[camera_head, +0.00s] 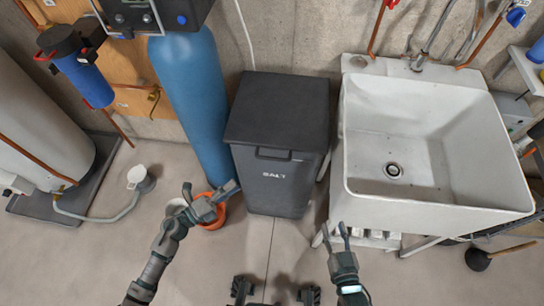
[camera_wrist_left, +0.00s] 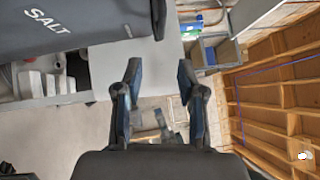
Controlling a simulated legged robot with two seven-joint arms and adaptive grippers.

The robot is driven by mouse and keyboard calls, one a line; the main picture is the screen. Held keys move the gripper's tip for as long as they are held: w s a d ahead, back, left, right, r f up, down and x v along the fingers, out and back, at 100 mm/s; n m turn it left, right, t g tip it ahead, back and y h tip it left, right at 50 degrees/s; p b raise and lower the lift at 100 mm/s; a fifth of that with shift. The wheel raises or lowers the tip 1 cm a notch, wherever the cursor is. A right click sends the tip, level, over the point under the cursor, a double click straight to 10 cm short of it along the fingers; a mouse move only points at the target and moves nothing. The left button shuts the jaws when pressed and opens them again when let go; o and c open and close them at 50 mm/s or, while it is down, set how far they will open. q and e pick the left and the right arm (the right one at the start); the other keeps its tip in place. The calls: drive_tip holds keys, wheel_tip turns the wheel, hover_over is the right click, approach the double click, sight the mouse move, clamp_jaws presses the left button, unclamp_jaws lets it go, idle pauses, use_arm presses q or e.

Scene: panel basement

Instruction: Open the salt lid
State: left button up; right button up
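The dark grey salt bin (camera_head: 275,185) stands upright on the floor in the middle of the head view, with "SALT" on its front. Its flat lid (camera_head: 279,108) is down, with a handle (camera_head: 273,153) at the front edge. In the left wrist view the bin's labelled front (camera_wrist_left: 75,32) fills the upper left. My left gripper (camera_head: 208,190) is open and empty, to the left of the bin and below lid level in the picture; its spread fingers show in the wrist view (camera_wrist_left: 158,80). My right gripper (camera_head: 336,232) is open and empty, to the right and in front of the bin.
A white utility sink (camera_head: 440,185) stands close on the bin's right. A blue tank (camera_head: 190,95) stands close on its left, with an orange bucket (camera_head: 214,215) at its foot behind my left gripper. The floor in front of the bin is clear.

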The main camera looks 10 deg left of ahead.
sight(271, 159)
use_arm(q)
drive_tip(key=x, duration=1.6)
drive_tip(key=shift+w+r, duration=0.1)
drive_tip(key=shift+r, duration=0.05)
drive_tip(key=shift+w+a, duration=0.15)
drive_tip(key=shift+a, duration=0.15)
drive_tip(key=shift+d, duration=0.15)
clamp_jaws()
drive_tip(key=shift+d, duration=0.1)
